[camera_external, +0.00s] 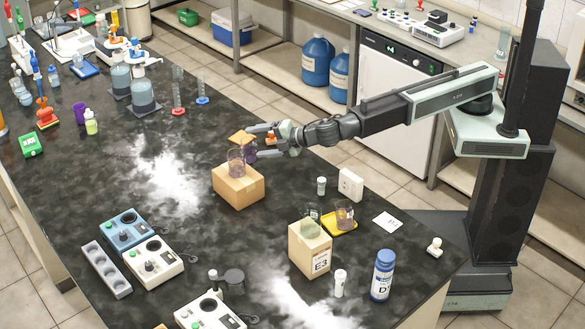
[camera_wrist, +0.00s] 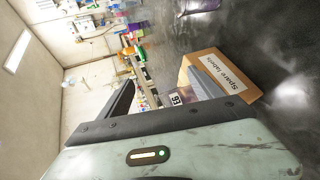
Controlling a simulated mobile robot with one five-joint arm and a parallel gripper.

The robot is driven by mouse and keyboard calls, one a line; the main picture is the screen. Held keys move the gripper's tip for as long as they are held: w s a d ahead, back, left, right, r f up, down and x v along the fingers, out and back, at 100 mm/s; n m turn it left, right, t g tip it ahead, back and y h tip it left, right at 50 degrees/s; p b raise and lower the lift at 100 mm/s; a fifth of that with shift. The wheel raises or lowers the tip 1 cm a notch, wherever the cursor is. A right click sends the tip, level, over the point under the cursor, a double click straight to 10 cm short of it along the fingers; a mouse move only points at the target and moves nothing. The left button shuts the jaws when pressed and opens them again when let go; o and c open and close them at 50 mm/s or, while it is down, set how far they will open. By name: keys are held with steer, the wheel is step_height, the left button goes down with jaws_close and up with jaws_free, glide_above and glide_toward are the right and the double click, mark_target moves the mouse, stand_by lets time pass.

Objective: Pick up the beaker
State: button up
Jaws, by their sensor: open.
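A clear glass beaker (camera_external: 236,163) with a faint pinkish tint stands upright on a small cardboard box (camera_external: 238,190) in the external view. My gripper (camera_external: 248,144) is open, level with the beaker's upper part and just behind it to the right. The lower finger overlaps the beaker's edge in this view, so I cannot tell whether they touch. In the wrist view, my gripper (camera_wrist: 160,80) has its fingers apart, and a small label (camera_wrist: 175,98) shows between them. The beaker's glass is hard to make out there. The box (camera_wrist: 238,76), marked "Spare labels", lies beyond the right finger.
A greenish beaker (camera_external: 309,222) stands on a box marked E3 (camera_external: 309,253). Two graduated cylinders (camera_external: 178,95) stand farther back. The dark bench left of the box is clear.

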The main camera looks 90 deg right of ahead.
steer(key=s+a+r+n+t+p, duration=0.1)
steer(key=s+a+r, duration=0.2)
steer(key=s+a, duration=0.65)
steer(key=s+a+r+n+t+y+p, duration=0.1)
steer(key=s+a+r, duration=0.2)
steer(key=s+a, duration=0.7)
steer(key=s+a+r+n+t+p, duration=0.1)
steer(key=s+a+r, duration=0.3)
steer(key=a, duration=1.1)
steer(key=n+g+h+b, duration=0.5)
steer(key=n+b, duration=0.4)
steer(key=b, duration=0.3)
glide_toward(351, 212)
steer(key=x, duration=0.7)
steer(key=shift+w+f, duration=0.15)
steer(key=shift+w, duration=0.25)
steer(key=shift+d, duration=0.1)
steer(key=shift+b+x, duration=0.4)
steer(key=shift+x, duration=0.85)
steer(key=b+x, duration=0.1)
steer(key=x, duration=0.1)
steer(key=b+x, duration=0.1)
steer(key=x, duration=0.1)
steer(key=shift+d+f, duration=0.25)
steer(key=shift+f, duration=0.2)
steer(key=shift+w+d, duration=0.15)
steer(key=shift+w, duration=0.1)
